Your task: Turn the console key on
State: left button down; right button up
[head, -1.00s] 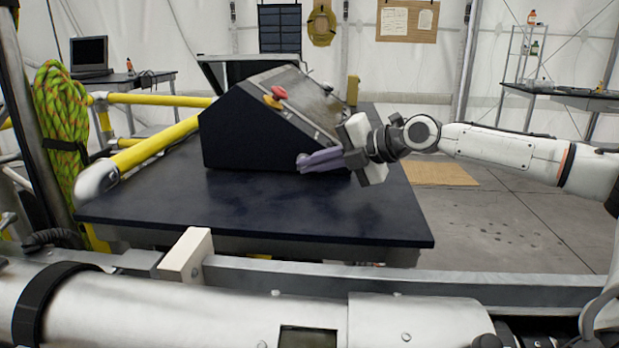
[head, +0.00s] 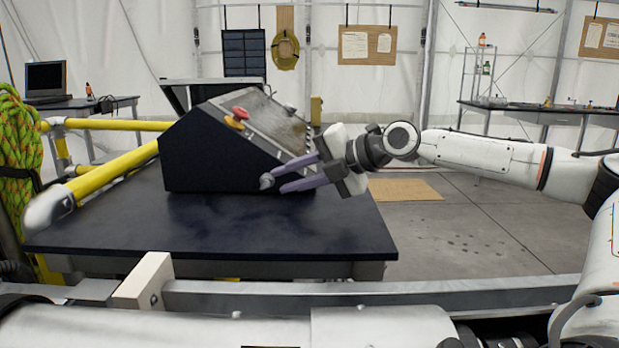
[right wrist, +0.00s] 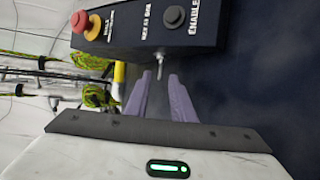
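The dark console (head: 210,160) stands on the dark table, its sloped panel facing right. A small silver key (right wrist: 161,58) sticks out of the console's lower face in the right wrist view, below the ENABLE button (right wrist: 174,16). It shows as a small grey piece (head: 266,182) in the head view. My right gripper (head: 281,180) is open. In the right wrist view its purple fingers (right wrist: 159,75) point at the key, which lies just beyond and between the tips. I see no contact. My left gripper is out of view.
A red stop button (head: 240,113) with a yellow base sits on the console's panel. The dark tabletop (head: 200,235) is clear in front. Yellow rails (head: 110,177) run along the left. A metal beam (head: 370,294) crosses nearest me.

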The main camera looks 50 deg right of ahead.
jog(key=b+v, duration=0.1)
jog(key=v, duration=0.5)
jog(key=shift+s+r+b, duration=0.1)
jog(key=shift+s+b, duration=0.1)
jog(key=shift+b, duration=0.15)
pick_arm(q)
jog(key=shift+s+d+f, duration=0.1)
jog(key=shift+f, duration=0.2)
pick_arm(e)
jog(key=shift+s+d+r, duration=0.1)
jog(key=shift+s+r, duration=0.05)
jog(key=shift+s, duration=0.2)
